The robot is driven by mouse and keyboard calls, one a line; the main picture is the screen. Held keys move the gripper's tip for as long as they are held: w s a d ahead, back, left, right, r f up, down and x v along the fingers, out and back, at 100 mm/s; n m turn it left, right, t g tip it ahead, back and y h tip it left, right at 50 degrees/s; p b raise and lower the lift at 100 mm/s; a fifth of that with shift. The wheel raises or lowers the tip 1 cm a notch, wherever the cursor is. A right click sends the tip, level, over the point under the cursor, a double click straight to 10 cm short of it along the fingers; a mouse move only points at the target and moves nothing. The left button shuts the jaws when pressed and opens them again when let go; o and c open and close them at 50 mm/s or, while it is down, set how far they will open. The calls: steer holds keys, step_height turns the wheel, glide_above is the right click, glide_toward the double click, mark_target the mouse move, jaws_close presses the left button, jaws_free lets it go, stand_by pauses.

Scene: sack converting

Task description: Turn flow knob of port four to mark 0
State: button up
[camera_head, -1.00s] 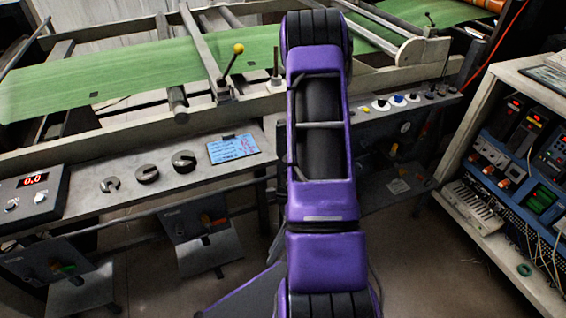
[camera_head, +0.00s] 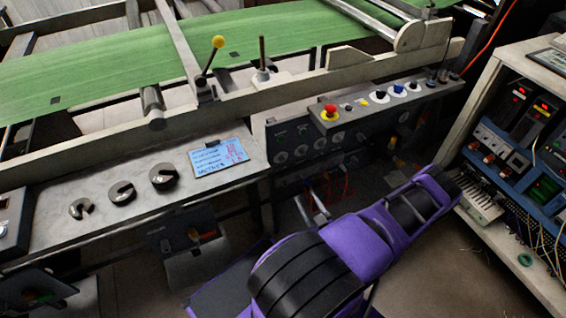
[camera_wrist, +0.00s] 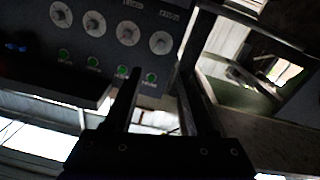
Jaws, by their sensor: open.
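In the wrist view a dark panel (camera_wrist: 88,50) carries a slanting row of several pale round dials with knobs, with green round parts beside them. The rightmost dial (camera_wrist: 160,43) is closest to the gap between my fingers. Labels are too blurred to tell which one is port four or where its mark stands. My gripper (camera_wrist: 160,75) is open and empty, its dark fingers apart and not visibly touching a knob. In the head view the panel's dials (camera_head: 300,152) show under the machine's edge. My gripper cannot be made out clearly there.
A control box (camera_head: 380,103) with a red button (camera_head: 330,111) juts out above the dial panel. A shelf of instruments (camera_head: 500,160) stands at the right. A grey bench (camera_head: 100,225) holds slotted dark discs (camera_head: 163,176) and a blue-white card (camera_head: 218,157).

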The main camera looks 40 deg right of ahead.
mark_target(283, 162)
steer(key=x, duration=1.6)
steer(key=shift+w, duration=0.45)
jaws_close()
